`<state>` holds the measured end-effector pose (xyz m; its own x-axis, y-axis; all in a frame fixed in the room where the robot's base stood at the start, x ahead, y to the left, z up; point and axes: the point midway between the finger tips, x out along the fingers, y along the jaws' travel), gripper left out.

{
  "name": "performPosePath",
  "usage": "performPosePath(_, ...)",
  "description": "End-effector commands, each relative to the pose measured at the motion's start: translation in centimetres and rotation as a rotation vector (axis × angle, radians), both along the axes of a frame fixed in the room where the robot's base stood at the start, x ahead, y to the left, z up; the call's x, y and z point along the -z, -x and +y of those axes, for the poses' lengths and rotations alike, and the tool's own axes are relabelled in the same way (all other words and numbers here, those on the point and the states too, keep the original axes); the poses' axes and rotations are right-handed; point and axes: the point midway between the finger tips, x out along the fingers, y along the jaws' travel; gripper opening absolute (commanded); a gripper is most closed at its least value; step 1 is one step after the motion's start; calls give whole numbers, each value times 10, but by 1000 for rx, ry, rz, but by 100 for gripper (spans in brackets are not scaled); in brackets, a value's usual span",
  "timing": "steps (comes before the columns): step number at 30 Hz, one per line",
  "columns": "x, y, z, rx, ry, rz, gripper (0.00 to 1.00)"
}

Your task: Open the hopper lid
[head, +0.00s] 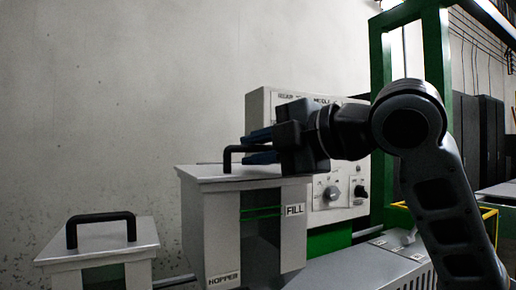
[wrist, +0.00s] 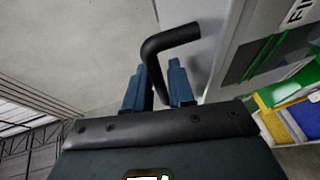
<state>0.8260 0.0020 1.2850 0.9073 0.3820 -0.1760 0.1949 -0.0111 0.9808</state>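The hopper (head: 207,225) is a pale grey box labelled HOPPER and FILL, with a dark window in front. Its flat lid (head: 203,175) lies level on top. A black bent handle (head: 229,158) rises from the lid. It also shows in the wrist view (wrist: 172,39). My gripper (head: 258,147) comes in from the right above the lid. Its two blue fingers sit close on either side of the handle bar, one above and one below in the head view. In the wrist view (wrist: 160,88) the handle passes between the fingers, which leave little visible gap. The gripper hides the handle's right part.
A second grey box (head: 97,240) with a black handle stands at the lower left. A control panel (head: 330,205) with knobs is behind the hopper to the right, beside a green post (head: 380,110). The wall side above the lid is clear.

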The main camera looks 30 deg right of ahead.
Motion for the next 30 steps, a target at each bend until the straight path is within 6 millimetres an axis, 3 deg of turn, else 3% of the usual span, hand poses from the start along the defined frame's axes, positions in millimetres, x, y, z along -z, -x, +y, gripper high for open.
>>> performPosePath(5,0,0,0,0,0,0,22)
performPosePath(12,0,0,0,-1,0,0,0)
performPosePath(30,-4,-3,0,-1,0,14,0)
